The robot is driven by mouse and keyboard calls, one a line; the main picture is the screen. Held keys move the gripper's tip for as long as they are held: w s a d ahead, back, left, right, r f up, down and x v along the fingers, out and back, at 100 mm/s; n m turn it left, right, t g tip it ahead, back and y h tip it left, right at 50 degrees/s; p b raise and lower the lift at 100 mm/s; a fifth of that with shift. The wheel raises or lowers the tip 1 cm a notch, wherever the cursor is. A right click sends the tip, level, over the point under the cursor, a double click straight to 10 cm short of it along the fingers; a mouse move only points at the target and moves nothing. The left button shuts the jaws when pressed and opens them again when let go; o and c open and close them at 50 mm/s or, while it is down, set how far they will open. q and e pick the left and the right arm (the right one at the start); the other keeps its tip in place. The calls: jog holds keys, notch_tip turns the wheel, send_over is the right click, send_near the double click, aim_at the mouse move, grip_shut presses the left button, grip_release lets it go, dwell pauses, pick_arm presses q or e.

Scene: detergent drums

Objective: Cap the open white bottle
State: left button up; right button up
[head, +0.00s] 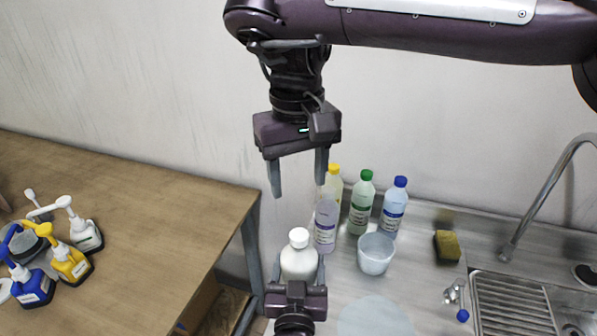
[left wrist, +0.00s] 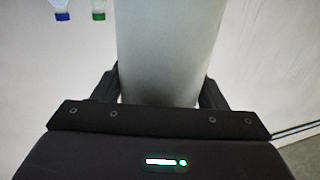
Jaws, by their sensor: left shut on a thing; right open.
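The white bottle (head: 298,264) stands upright at the lower middle of the head view. A white cap (head: 299,238) shows at its top; I cannot tell how tightly it sits. My left gripper (head: 296,272) comes from below and is shut on the bottle's body. In the left wrist view the bottle's pale side (left wrist: 168,45) fills the space between the fingers. My right gripper (head: 299,182) is open and empty, pointing down above the bottle with clear space between.
Behind the bottle stand a lilac bottle (head: 326,226) and yellow-, green- (head: 361,203) and blue-capped (head: 393,208) bottles. A white cup (head: 375,254), a sponge (head: 447,245) and a sink (head: 510,303) are to the right. A wooden table (head: 130,205) with pump bottles is left.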

pick_arm(q)
jog(key=o, duration=2)
jog(key=shift+c, duration=0.2)
jog(key=s+b, duration=0.2)
jog(key=s, duration=0.5)
jog(key=shift+s+a, duration=0.25)
jog(key=shift+s, duration=0.1)
jog(key=shift+s, duration=0.1)
